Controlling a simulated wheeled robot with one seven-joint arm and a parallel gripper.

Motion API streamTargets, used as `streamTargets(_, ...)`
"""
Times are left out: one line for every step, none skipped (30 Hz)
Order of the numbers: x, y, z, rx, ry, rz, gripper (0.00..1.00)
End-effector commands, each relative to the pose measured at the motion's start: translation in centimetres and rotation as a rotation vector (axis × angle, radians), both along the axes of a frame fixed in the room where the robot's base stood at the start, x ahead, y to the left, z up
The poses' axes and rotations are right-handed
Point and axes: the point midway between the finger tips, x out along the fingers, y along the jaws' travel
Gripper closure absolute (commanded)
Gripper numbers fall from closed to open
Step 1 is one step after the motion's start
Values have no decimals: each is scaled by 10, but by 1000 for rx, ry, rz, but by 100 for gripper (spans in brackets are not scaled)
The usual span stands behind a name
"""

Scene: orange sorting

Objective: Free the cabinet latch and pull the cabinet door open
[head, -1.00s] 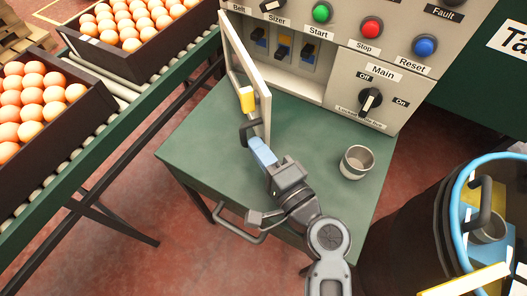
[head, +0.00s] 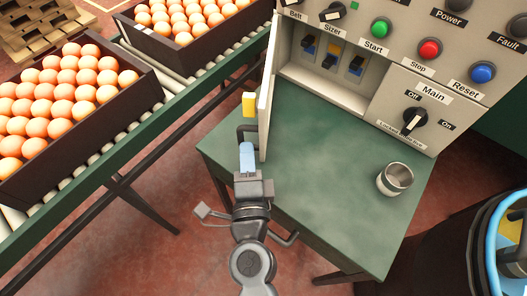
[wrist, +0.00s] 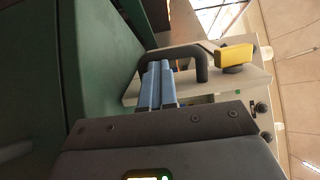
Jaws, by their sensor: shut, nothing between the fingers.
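The cabinet door (head: 266,95) stands wide open, seen nearly edge-on at the left of the grey cabinet's opening. Its yellow latch piece (head: 249,104) and dark bar handle (head: 244,131) are on the door's left face. In the wrist view the handle (wrist: 203,62) arches ahead of my fingers, with the yellow latch (wrist: 237,54) to its right. My gripper (head: 246,150) is shut and empty, its blue fingers close together at the handle. In the wrist view the fingertips (wrist: 158,66) overlap the handle; I cannot tell whether they touch it.
A metal cup (head: 395,178) stands on the green table (head: 330,215) at right. The cabinet's opening shows several switches (head: 331,57). Egg-like oranges fill crates (head: 128,112) on the conveyor at left. A blue-rimmed bin (head: 492,240) is at lower right.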

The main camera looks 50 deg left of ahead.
Motion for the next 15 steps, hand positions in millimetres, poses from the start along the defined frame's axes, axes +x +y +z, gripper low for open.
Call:
streamTargets(-5, 8, 5, -1, -4, -18, 100)
streamTargets(-8, 11, 5, 0, -5, -27, 100)
streamTargets(-13, 17, 5, 2, -6, -33, 100)
streamTargets(-15, 21, 5, 2, -6, -35, 100)
streamTargets(-18, 25, 5, 2, -6, -36, 100)
streamTargets(-22, 30, 4, 2, -6, -36, 100)
streamTargets(-24, 33, 5, 2, -6, -37, 100)
streamTargets(-27, 37, 5, 2, -7, -35, 100)
streamTargets(-30, 42, 4, 2, -6, -36, 100)
streamTargets(-32, 45, 4, 2, -5, -35, 100)
streamTargets(-34, 49, 4, 3, -5, -34, 100)
streamTargets(-37, 53, 4, 2, -5, -34, 100)
streamTargets(-38, 56, 4, 2, -5, -35, 100)
streamTargets(-40, 59, 4, 2, -6, -34, 100)
streamTargets(-41, 63, 4, 2, -6, -35, 100)
